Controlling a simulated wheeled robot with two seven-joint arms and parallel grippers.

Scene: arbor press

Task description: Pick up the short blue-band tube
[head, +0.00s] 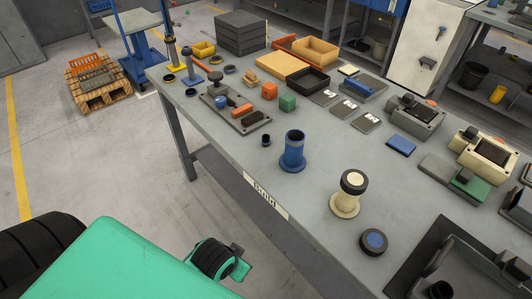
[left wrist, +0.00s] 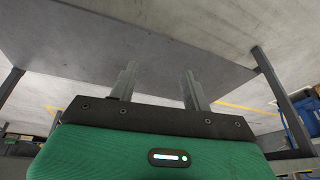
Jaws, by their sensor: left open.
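I cannot pick out a short blue-band tube for certain. A short dark round piece with a blue top (head: 373,242) lies near the table's front edge. A blue flanged tube (head: 292,152) stands upright farther back, with a small dark tube (head: 266,140) to its left. A cream flanged tube with a dark top (head: 346,201) stands between the blue tube and the round piece. My left gripper (left wrist: 159,72) is open and empty in the left wrist view, its two fingers apart with no tube near them. My right gripper is not in view.
The grey table (head: 325,222) has free room around the tubes. A dark tray (head: 470,262) lies at the right front.

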